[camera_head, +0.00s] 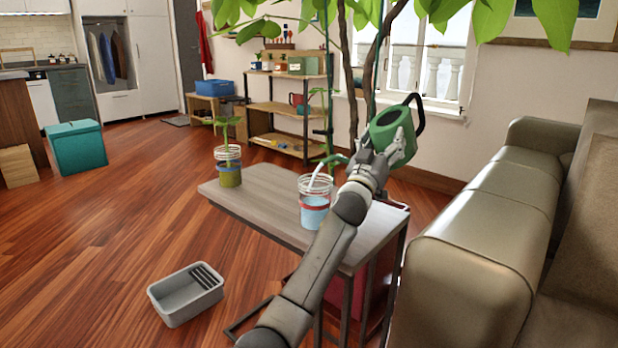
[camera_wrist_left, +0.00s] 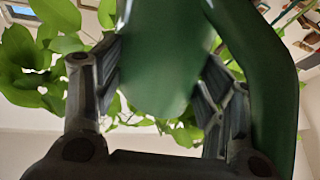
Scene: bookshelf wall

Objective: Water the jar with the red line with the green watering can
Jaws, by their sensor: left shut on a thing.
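The green watering can (camera_head: 391,132) is held above the side table (camera_head: 262,190), tilted with its spout toward the left. My left gripper (camera_head: 388,150) is shut on it; in the left wrist view the can's green body (camera_wrist_left: 160,60) sits between the fingers. A clear jar (camera_head: 314,203) with a reddish line and light blue water stands upright on the table below the spout. A pale stream of water runs from the spout tip into this jar's opening. A second jar (camera_head: 229,172) with a small plant stands at the table's far left corner. My right gripper is not in view.
A beige sofa (camera_head: 480,250) flanks the table on the right. A grey tray (camera_head: 186,293) lies on the floor at the front left. A teal box (camera_head: 76,147) and a shelf (camera_head: 277,110) stand further back. Large leaves hang over the top.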

